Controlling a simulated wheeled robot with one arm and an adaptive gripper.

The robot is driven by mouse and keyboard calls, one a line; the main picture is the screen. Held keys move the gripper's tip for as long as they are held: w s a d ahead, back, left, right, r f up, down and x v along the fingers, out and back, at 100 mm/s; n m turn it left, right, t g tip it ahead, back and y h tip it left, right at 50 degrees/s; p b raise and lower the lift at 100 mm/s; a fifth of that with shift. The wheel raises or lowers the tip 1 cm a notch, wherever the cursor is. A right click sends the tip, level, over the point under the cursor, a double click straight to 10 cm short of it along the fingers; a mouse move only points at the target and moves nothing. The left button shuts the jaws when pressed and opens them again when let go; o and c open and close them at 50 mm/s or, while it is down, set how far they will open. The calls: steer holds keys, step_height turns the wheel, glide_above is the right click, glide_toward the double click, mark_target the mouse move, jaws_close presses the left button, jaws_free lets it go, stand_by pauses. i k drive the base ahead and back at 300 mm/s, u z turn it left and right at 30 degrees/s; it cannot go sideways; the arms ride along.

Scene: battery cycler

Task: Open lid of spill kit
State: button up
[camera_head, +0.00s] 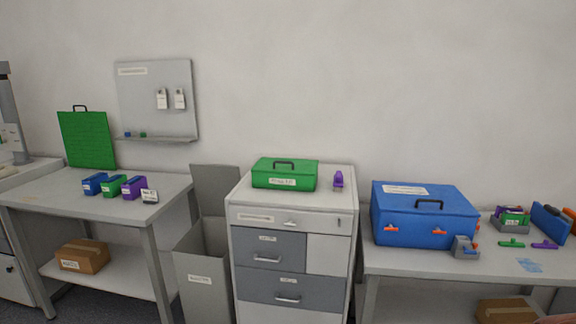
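Two lidded cases are in view, and their labels are too small to read, so I cannot tell which is the spill kit. A green case (284,174) with a dark top handle and a white front label sits on the drawer cabinet, lid shut. A larger blue case (420,214) stands on the right table, lid shut. It has a black handle, a white label on top and orange latches along its front. My gripper is not in view.
A purple item (338,180) stands beside the green case. A grey device (466,247) stands at the blue case's front right corner. Green and purple pieces (512,243) lie further right. A grey bin (203,270) with a raised lid stands left of the drawer cabinet (290,215).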

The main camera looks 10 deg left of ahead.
mark_target(271, 164)
steer(key=u, duration=0.45)
steer(key=i, duration=0.45)
steer(key=u, duration=1.15)
steer(key=i, duration=1.45)
steer(key=z, duration=0.3)
